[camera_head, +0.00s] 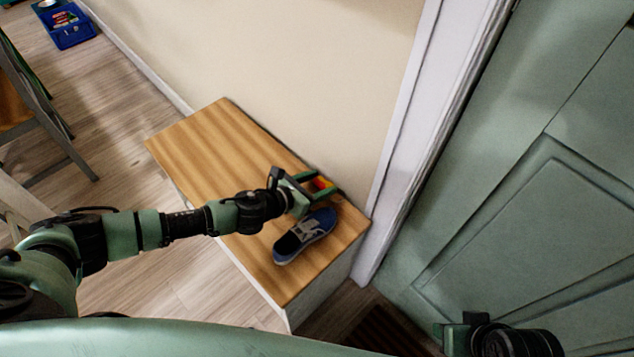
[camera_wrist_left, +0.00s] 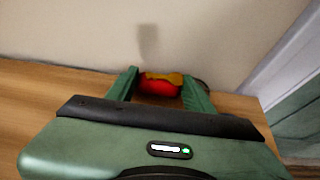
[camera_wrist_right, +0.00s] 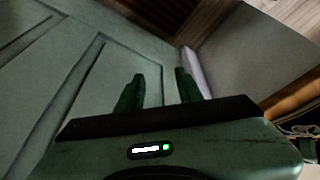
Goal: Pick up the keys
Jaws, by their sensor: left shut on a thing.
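The keys (camera_head: 323,183) show only as a small red and yellow piece at the back of the wooden cabinet top, close to the wall; single keys cannot be made out. My left gripper (camera_head: 316,188) reaches over the cabinet and is shut on this piece. In the left wrist view the red and yellow piece (camera_wrist_left: 160,86) sits between the two green fingers, low over the wood. My right gripper (camera_head: 450,330) is at the lower right, by the green door. In the right wrist view its fingers (camera_wrist_right: 158,88) stand apart with nothing between them.
A blue shoe (camera_head: 305,236) lies on the cabinet top (camera_head: 215,145), right beside my left gripper. The wall and white door frame (camera_head: 425,120) border the cabinet. A green door (camera_head: 540,200) stands to the right. A chair (camera_head: 40,110) and a blue crate (camera_head: 75,37) are at the left.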

